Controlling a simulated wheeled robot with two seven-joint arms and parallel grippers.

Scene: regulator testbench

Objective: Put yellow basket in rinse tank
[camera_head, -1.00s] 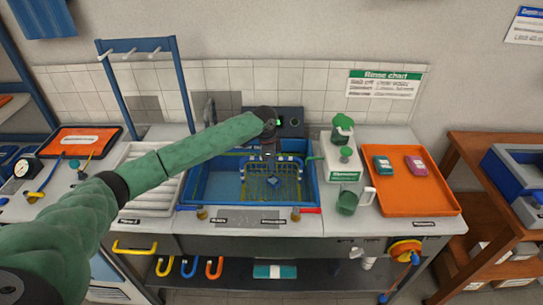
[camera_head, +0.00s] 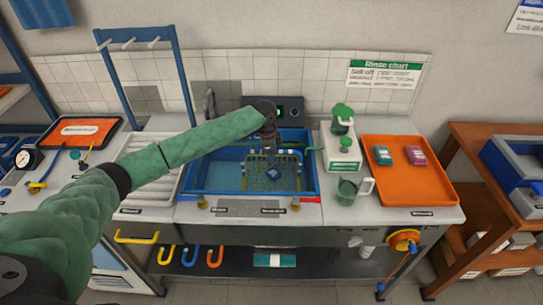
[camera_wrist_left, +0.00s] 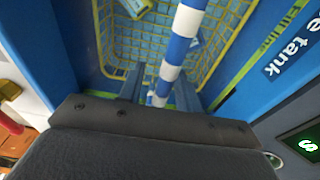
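The yellow basket (camera_head: 290,181) is a wire basket with a blue-and-white striped handle (camera_wrist_left: 181,48). It hangs or rests low inside the right part of the blue rinse tank (camera_head: 213,180); its contact with the floor is hard to tell. A small blue part lies in it. My left gripper (camera_head: 270,151) points down over the basket. In the left wrist view its fingers (camera_wrist_left: 158,92) sit on both sides of the striped handle, close against it. The tank wall with its "tank" label (camera_wrist_left: 290,50) is right of the basket there. My right gripper is out of view.
A white dispenser (camera_head: 342,152) and a green jug (camera_head: 348,190) stand right of the tank. An orange tray (camera_head: 408,188) with two small devices is further right. A ribbed drainboard (camera_head: 150,185) and a blue hook rack (camera_head: 180,85) are on the left.

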